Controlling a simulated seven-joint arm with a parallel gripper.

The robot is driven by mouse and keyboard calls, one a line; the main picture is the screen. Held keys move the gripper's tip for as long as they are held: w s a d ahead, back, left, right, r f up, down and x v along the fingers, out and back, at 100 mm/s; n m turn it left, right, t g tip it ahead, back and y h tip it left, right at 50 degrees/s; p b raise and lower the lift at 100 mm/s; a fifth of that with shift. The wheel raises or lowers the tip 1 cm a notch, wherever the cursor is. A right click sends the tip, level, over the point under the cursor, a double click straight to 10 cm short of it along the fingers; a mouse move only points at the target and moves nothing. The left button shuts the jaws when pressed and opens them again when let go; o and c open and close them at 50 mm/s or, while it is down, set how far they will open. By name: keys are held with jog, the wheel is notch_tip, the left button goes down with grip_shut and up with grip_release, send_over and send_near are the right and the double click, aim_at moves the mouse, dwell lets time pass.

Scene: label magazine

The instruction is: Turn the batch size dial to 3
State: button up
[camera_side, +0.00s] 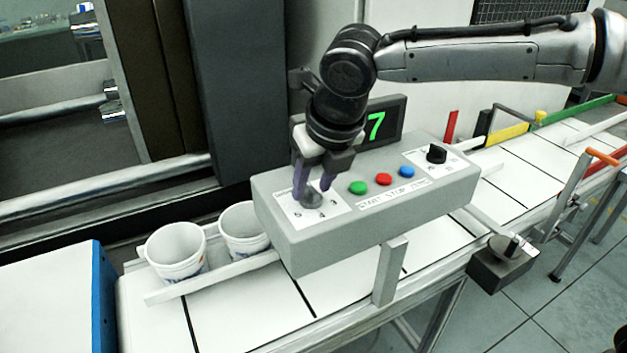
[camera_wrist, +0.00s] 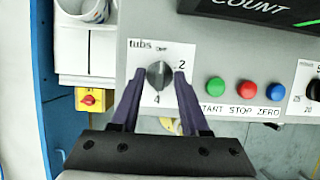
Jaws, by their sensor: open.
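The batch size dial is a dark grey knob (camera_wrist: 158,75) on a white label plate at the left end of the grey control box. In the wrist view the plate reads "tubs", with OFF above the knob, 2 at its right and 4 below it. In the side view the knob (camera_side: 312,200) sits under my gripper (camera_side: 313,189), with 5, 4 and 3 visible on the plate. My gripper is open, with one finger on each side of the knob. I cannot tell whether the fingers touch it. The fingers hide some numbers, and which number the knob points to is unclear.
Green (camera_side: 358,188), red (camera_side: 383,179) and blue (camera_side: 406,172) buttons, labelled START, STOP and ZERO, sit right of the dial. A second black dial (camera_side: 436,154) is at the far right. A display (camera_side: 378,124) behind shows a green 7. White tubs (camera_side: 175,250) stand on the conveyor at left.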

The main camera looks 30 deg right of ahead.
grip_shut()
jog(key=shift+m, duration=0.3)
jog(key=m, duration=0.1)
jog(key=m+h, duration=0.1)
jog(key=m, duration=0.1)
jog(key=shift+a+m+h, duration=0.2)
jog(key=shift+m+h, duration=0.1)
jog(key=m, duration=0.2)
jog(key=m+g+h, duration=0.1)
jog(key=m, duration=0.1)
jog(key=shift+w+a+m+h, duration=0.15)
jog(key=shift+m+h, duration=0.15)
jog(key=m, duration=0.2)
jog(key=m+g+h, duration=0.1)
jog(key=m, duration=0.1)
jog(key=shift+w+g, duration=0.15)
jog(key=shift+g, duration=0.15)
jog(key=shift+w+a+r+m+g, duration=0.1)
jog(key=shift+m+g, duration=0.6)
jog(key=shift+m, duration=1.5)
